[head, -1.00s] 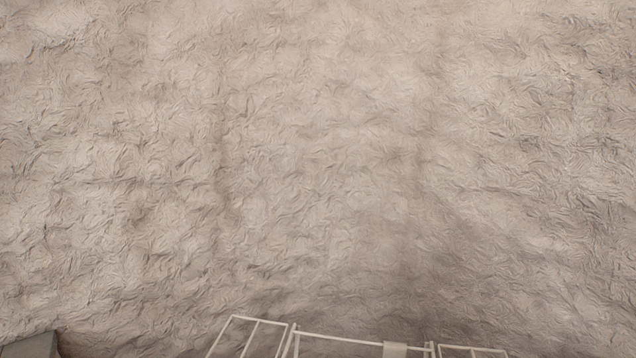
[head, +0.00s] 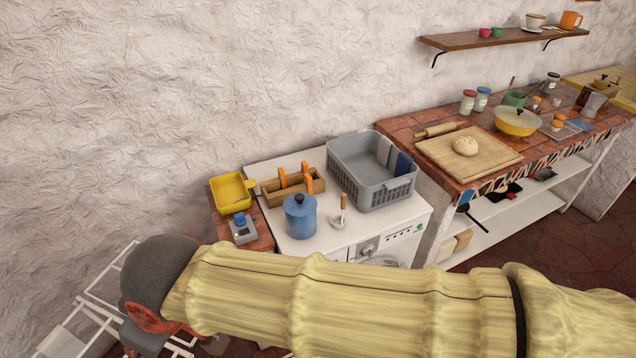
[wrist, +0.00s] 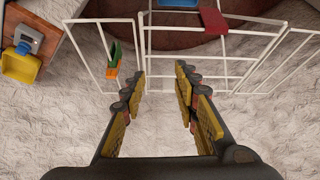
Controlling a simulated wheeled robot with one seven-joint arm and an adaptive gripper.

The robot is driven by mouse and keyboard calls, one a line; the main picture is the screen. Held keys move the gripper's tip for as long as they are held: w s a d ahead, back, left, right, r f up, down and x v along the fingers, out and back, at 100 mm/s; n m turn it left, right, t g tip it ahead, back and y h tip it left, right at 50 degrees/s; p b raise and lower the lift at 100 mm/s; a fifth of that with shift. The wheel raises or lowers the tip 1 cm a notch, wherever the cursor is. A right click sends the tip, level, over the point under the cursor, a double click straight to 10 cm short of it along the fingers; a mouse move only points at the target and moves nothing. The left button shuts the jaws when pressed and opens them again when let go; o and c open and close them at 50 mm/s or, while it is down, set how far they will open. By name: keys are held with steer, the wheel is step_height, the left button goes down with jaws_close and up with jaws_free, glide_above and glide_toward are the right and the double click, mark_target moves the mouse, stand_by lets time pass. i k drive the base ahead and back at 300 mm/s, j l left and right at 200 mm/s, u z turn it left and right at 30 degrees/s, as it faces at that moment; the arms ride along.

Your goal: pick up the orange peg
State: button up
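In the wrist view, a small orange peg (wrist: 112,73) shows on the white wire rack (wrist: 147,45), at its left part. A green piece (wrist: 115,52) is right beside it, and I cannot tell if the two are joined. My gripper (wrist: 162,75) is open and empty. Its two fingers with yellow pads stand apart, pointing up the picture, with the peg left of the left fingertip and clear of it. In the head view my arm crosses the bottom and its dark end is over the rack (head: 82,300) at lower left. I cannot make out the peg there.
A washer top (head: 322,237) holds a blue canister (head: 300,215), a grey basket (head: 350,160) and a wooden caddy (head: 300,193) with orange parts. A yellow tray (head: 232,192) sits left of it. A red cloth (wrist: 213,20) hangs on the rack. A tiled counter stands at right.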

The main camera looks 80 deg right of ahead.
mark_target(308, 180)
steer(key=z, duration=2.35)
steer(key=k+j+u, duration=0.2)
steer(key=k+j, duration=0.2)
steer(key=k, duration=0.2)
steer(key=u, duration=2)
steer(key=z, duration=2.35)
steer(key=i+l+u, duration=0.3)
steer(key=i+l, duration=0.15)
steer(key=i+l+u, duration=0.25)
steer(key=i+l, duration=0.2)
steer(key=l, duration=0.15)
